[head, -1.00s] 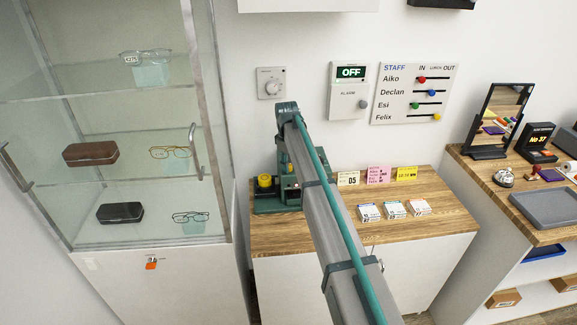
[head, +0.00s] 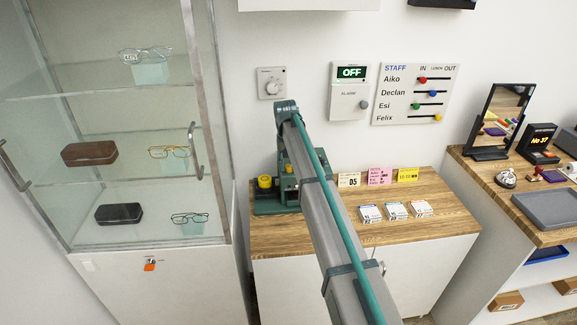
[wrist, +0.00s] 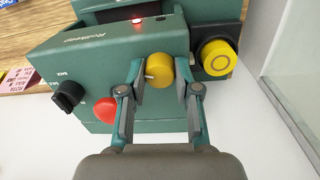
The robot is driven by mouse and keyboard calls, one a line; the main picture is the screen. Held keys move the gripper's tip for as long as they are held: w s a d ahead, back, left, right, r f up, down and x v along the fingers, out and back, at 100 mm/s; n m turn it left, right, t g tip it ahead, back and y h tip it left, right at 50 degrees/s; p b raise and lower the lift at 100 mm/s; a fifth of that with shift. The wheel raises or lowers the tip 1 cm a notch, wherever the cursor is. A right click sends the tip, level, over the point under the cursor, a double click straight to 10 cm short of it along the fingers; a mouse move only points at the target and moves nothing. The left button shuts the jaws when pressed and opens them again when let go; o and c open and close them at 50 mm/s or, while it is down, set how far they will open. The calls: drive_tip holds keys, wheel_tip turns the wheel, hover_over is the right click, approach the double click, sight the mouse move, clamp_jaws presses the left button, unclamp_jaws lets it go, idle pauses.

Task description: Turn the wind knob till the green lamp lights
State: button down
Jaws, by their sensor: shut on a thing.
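A green machine (wrist: 110,62) stands on the wooden counter; in the head view (head: 268,208) my arm hides much of it. My gripper (wrist: 160,73) is shut on a small yellow knob (wrist: 160,68) on the machine's front, a finger at each side. The knob has a pale mark at its left edge. A small red lamp (wrist: 136,20) is lit on top of the machine. A small dark spot (wrist: 160,18) beside it shows no light, and I see no green light. The gripper is hidden in the head view.
Near the held knob are a larger yellow knob (wrist: 216,57), a red button (wrist: 106,110) and a black selector (wrist: 68,96). Cards (head: 378,175) and small boxes (head: 395,210) stand on the counter right of my arm. A glass cabinet (head: 215,120) stands left.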

drive_tip(key=m, duration=0.4)
drive_tip(key=shift+m, duration=0.3)
drive_tip(key=m, duration=0.3)
drive_tip(key=shift+w+m+b, duration=0.1)
drive_tip(key=shift+m+b, duration=0.2)
drive_tip(key=m, duration=0.7)
drive_tip(key=shift+g, duration=0.3)
drive_tip(key=m, duration=0.4)
drive_tip(key=shift+y, duration=0.3)
drive_tip(key=m, duration=0.8)
drive_tip(key=shift+d+m+y, duration=0.1)
drive_tip(key=shift+m+y, duration=0.2)
drive_tip(key=shift+m, duration=1.6)
